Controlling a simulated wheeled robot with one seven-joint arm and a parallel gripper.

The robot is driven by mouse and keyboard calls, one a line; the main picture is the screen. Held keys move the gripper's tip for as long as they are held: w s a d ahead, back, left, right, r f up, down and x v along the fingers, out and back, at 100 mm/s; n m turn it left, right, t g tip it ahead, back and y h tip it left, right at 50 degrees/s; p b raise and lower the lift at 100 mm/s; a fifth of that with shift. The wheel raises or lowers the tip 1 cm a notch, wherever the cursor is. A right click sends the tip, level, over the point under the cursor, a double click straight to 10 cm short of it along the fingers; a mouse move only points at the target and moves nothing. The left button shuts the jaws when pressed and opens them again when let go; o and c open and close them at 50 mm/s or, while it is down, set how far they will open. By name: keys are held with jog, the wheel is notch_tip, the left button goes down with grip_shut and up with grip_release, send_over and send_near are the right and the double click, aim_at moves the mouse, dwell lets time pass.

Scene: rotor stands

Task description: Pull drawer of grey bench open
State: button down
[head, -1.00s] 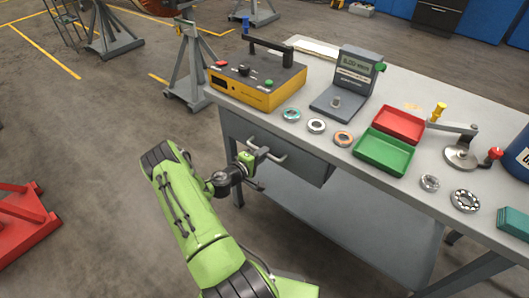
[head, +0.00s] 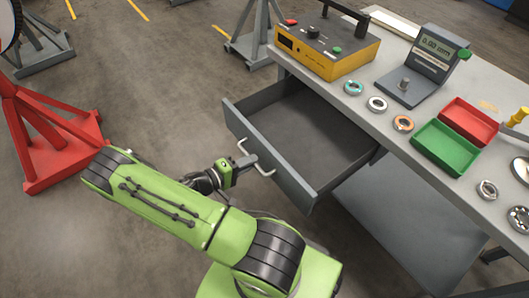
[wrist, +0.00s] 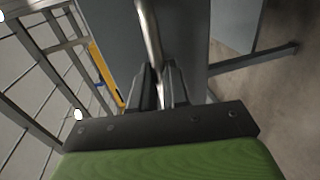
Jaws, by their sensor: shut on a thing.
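The drawer (head: 286,178) of the grey bench (head: 372,118) stands pulled out in the head view, with its inside showing empty. Its metal bar handle (head: 264,171) is on the front panel. My gripper (head: 244,166) is at this handle, reaching from the left and front. In the wrist view the handle (wrist: 150,32) runs down between the two dark fingers of my gripper (wrist: 162,82), which are shut on it. The fingers hide the part of the bar they hold.
On the bench top are a yellow tester box (head: 328,48), a gauge stand (head: 425,65), several rings, and red (head: 470,118) and green trays (head: 445,147). A red stand (head: 55,145) is at the left. The floor between it and the drawer is clear.

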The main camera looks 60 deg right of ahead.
jog(key=shift+f+v, duration=0.2)
jog(key=shift+v, duration=0.75)
jog(key=c, duration=1.1)
grip_release()
jog(key=shift+c, duration=0.2)
jog(key=p+v, duration=0.1)
jog(key=v, duration=1.4)
jog(key=shift+w+a+p, duration=0.25)
jog(key=shift+a+p, duration=0.05)
